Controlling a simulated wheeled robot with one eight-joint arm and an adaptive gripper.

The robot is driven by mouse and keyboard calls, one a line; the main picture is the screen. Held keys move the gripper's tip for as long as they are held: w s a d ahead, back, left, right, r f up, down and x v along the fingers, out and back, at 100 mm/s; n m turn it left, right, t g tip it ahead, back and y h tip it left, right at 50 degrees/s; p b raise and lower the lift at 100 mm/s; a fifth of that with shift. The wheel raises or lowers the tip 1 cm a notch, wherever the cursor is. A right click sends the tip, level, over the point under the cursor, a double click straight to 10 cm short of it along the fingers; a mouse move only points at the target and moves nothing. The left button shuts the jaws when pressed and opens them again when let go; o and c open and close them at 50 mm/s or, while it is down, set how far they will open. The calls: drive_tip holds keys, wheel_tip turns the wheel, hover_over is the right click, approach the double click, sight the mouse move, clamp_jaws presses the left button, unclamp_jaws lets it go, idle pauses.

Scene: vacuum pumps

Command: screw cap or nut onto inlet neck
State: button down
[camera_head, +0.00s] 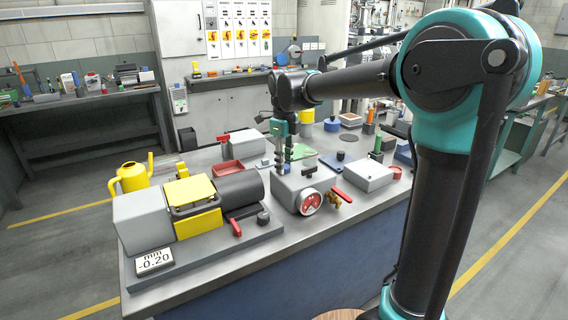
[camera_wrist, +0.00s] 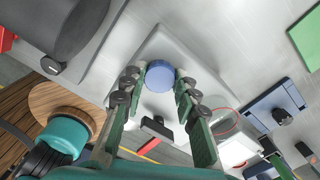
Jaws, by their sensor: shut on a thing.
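My gripper (camera_head: 283,160) points down at the top of a grey pump box (camera_head: 289,190) on the workbench. In the wrist view my gripper (camera_wrist: 159,80) has its two fingers closed on opposite sides of a round blue cap (camera_wrist: 160,74). The cap is over the pale top of the grey box (camera_wrist: 150,46). The inlet neck is hidden beneath the cap, so I cannot tell whether the cap touches it. A black T-shaped handle (camera_wrist: 157,126) on the box is near the fingers.
Left of the box stands a pump with a dark motor cylinder (camera_head: 239,189) and yellow cover (camera_head: 190,192). A brass valve (camera_head: 333,200) and red lever (camera_head: 342,194) are at its right. A grey box (camera_head: 365,174) and red tray (camera_head: 229,173) stand nearby.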

drive_tip(key=m, duration=0.5)
drive_tip(key=shift+s, duration=0.15)
drive_tip(key=c, duration=1.1)
unclamp_jaws()
drive_tip(key=shift+o, duration=0.2)
drive_tip(key=shift+r, duration=2.55)
